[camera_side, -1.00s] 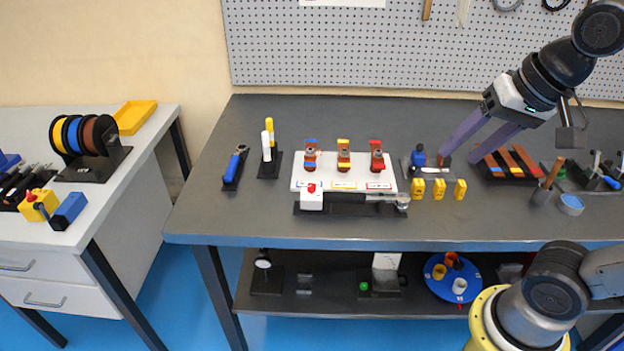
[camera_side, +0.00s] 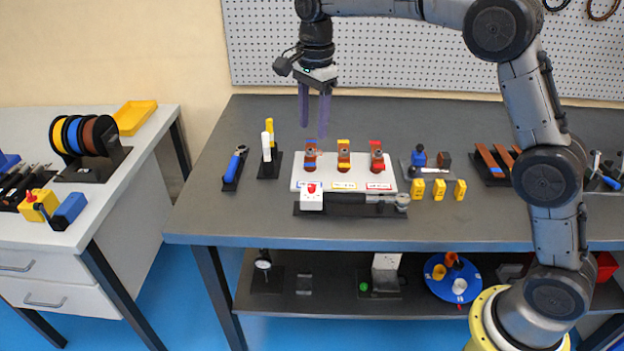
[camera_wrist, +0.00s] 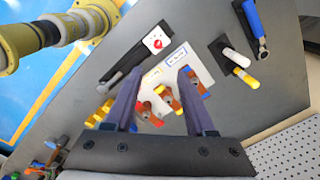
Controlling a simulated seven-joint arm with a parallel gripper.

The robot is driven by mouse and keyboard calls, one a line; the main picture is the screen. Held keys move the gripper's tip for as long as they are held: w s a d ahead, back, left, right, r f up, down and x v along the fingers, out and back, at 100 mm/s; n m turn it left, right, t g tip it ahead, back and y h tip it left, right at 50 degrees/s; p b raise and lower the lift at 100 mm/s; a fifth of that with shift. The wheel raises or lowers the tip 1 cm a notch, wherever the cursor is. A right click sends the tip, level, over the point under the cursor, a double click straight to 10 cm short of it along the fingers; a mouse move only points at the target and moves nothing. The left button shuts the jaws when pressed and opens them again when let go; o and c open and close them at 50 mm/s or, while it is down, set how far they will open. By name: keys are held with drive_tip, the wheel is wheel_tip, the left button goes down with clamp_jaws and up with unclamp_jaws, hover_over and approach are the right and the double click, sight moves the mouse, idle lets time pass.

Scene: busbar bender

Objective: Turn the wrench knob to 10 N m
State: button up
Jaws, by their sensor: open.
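A white square dial with a red knob (camera_side: 312,190) sits at the left end of a long black holder (camera_side: 345,209) near the table's front edge. The dial also shows in the wrist view (camera_wrist: 155,41), its markings too small to read. A grey round end (camera_side: 402,200) lies at the holder's right. My gripper (camera_side: 315,130) is open and empty, pointing down above the back left of the white board, behind and above the dial. In the wrist view, the dial lies beyond my two fingertips (camera_wrist: 160,72).
The white board (camera_side: 335,178) carries several copper pieces with coloured tops between my gripper and the dial. A blue-handled tool (camera_side: 233,167) and a stand with white and yellow handles (camera_side: 268,150) are at the left. Yellow blocks (camera_side: 439,188) stand at the right.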

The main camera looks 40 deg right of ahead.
sight(312, 185)
wheel_tip(312, 185, down, 15)
drive_tip(key=shift+a+f, duration=0.1)
drive_tip(key=shift+f, duration=0.1)
idle(0.4)
clamp_jaws()
